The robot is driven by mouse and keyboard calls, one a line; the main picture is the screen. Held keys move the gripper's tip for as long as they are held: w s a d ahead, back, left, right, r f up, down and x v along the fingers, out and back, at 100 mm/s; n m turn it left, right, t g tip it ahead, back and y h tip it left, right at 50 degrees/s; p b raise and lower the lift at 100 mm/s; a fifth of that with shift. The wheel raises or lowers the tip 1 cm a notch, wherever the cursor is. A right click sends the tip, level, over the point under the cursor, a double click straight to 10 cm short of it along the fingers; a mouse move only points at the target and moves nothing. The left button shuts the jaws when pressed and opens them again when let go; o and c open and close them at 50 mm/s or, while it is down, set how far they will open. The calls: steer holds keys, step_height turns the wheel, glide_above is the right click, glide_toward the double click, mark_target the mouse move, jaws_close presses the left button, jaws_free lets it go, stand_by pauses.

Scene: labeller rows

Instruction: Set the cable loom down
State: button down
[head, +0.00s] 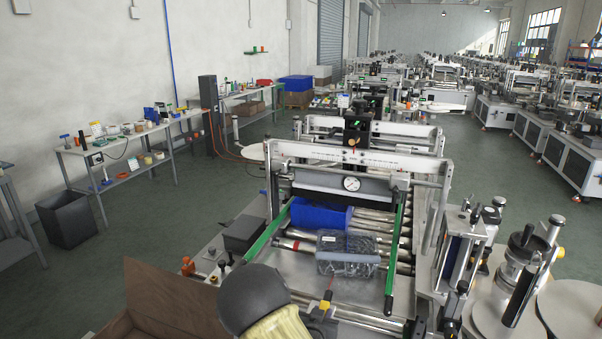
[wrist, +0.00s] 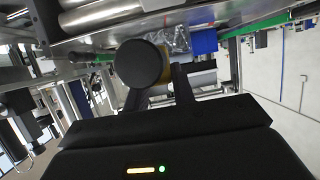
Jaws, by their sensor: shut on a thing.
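The cable loom (head: 252,297) shows at the bottom of the head view as a large rounded dark end with a ribbed pale-yellow bundle below it, cut off by the frame edge. In the wrist view the dark round end of the loom (wrist: 140,63) is between the fingers of my gripper (wrist: 156,82). My gripper is shut on it and holds it up near the front of the labelling machine. The grip itself is partly hidden behind the dark end. The fingers cannot be made out in the head view.
A cardboard box (head: 175,300) is at the lower left. A dark grey box (head: 244,233) sits left of the rails. Open floor lies further left.

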steer(key=s+d+f+n+y, duration=0.3)
steer(key=s+d+f, duration=0.4)
steer(key=d+f, duration=0.1)
steer(key=shift+s+d+t+y, duration=0.3)
steer(key=shift+d+y, duration=0.1)
steer(key=shift+d, duration=0.35)
steer(key=s+r+p, duration=0.4)
steer(key=r+p, duration=0.3)
steer(key=p, duration=0.6)
steer(key=shift+r, duration=0.4)
steer(key=shift+s+f, duration=0.1)
steer(key=shift+f, duration=0.05)
